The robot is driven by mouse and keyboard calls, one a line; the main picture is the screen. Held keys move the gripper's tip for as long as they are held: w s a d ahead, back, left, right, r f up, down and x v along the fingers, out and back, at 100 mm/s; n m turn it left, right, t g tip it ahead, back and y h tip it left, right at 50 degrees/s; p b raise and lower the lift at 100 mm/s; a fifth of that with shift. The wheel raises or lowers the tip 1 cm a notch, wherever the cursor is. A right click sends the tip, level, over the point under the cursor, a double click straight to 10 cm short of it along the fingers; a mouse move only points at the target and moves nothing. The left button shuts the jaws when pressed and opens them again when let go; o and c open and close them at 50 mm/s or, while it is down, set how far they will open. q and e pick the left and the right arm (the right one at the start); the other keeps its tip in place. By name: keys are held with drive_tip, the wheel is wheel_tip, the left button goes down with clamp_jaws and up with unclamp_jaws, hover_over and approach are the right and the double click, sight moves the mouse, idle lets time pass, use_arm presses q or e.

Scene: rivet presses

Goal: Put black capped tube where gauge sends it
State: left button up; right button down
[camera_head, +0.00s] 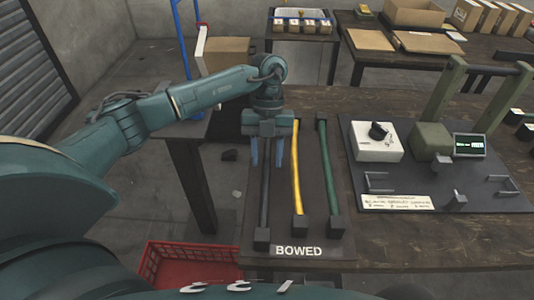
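A long black tube (265,195) lies on the dark board marked BOWED (280,207), left of a yellow tube (296,170) and a green tube (328,165). Each has a dark block at its near end. My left gripper (267,155) points down over the black tube's far part, its two blue fingers apart on either side of it. I cannot tell whether they touch it, and the gripper hides the tube's far end. The gauge panel (450,190) at the right carries a small lit display (468,145), too small to read. My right gripper is out of view.
The gauge panel also holds a white box with a black knob (378,142), a green block (431,140), several brackets and tall green posts (445,90). A red crate (185,265) stands low, left of the bench. Boxes and cartons (415,12) are on the back tables.

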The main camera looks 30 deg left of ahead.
use_arm(q)
drive_tip(key=v, duration=1.2)
drive_tip(key=shift+r, duration=0.2)
